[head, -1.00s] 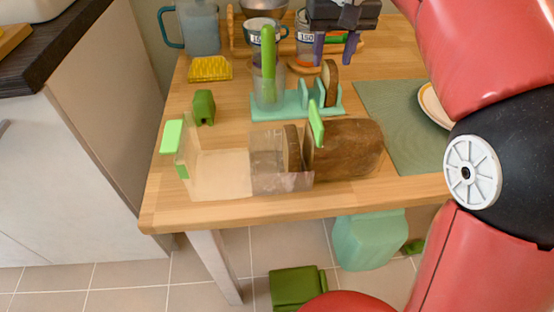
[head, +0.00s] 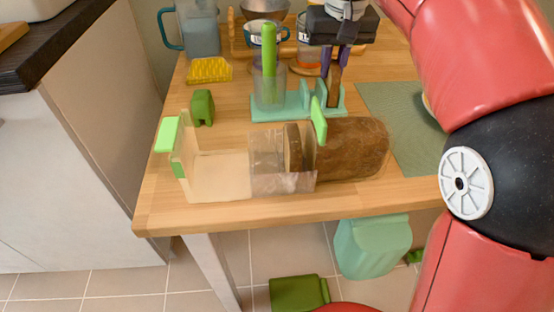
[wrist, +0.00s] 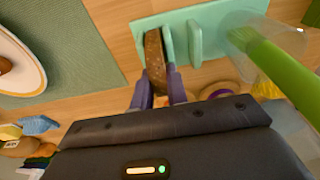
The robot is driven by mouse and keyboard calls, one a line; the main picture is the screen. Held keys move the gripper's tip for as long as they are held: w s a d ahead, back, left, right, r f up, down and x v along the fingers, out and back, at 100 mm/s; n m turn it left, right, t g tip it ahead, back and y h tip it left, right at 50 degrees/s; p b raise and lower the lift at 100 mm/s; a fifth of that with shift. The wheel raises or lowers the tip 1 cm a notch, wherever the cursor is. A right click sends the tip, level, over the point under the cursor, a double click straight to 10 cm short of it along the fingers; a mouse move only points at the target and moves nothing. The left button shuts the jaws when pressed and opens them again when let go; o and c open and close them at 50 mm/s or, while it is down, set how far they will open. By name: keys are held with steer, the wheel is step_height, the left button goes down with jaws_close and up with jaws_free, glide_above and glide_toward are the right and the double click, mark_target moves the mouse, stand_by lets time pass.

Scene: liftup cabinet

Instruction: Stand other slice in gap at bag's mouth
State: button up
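A brown bread slice (head: 335,88) stands in the teal rack (head: 297,107) at the back of the table. My gripper (head: 335,70) is above the rack, its purple fingers on both sides of the slice's upper end. In the wrist view the slice (wrist: 154,58) fills the narrow gap between the fingers, so they look shut on it. The clear bag (head: 267,172) lies near the table's front, with the brown loaf (head: 352,148) at its right. Another slice (head: 293,148) stands upright at the loaf's left. The gap's exact width there is hard to tell.
Green tabs (head: 318,122) rise beside the loaf and at the clear holder's left end (head: 168,135). A clear cup with a green-handled tool (head: 268,60) stands left of the slice in the rack. A plate (wrist: 18,65) lies on the green mat (wrist: 70,45).

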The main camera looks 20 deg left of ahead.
steer(key=shift+c, duration=1.1)
steer(key=shift+r+p, duration=1.55)
steer(key=shift+r, duration=0.05)
step_height(320, 180, up, 8)
steer(key=shift+f, duration=0.1)
steer(key=shift+o, duration=0.9)
jaws_close()
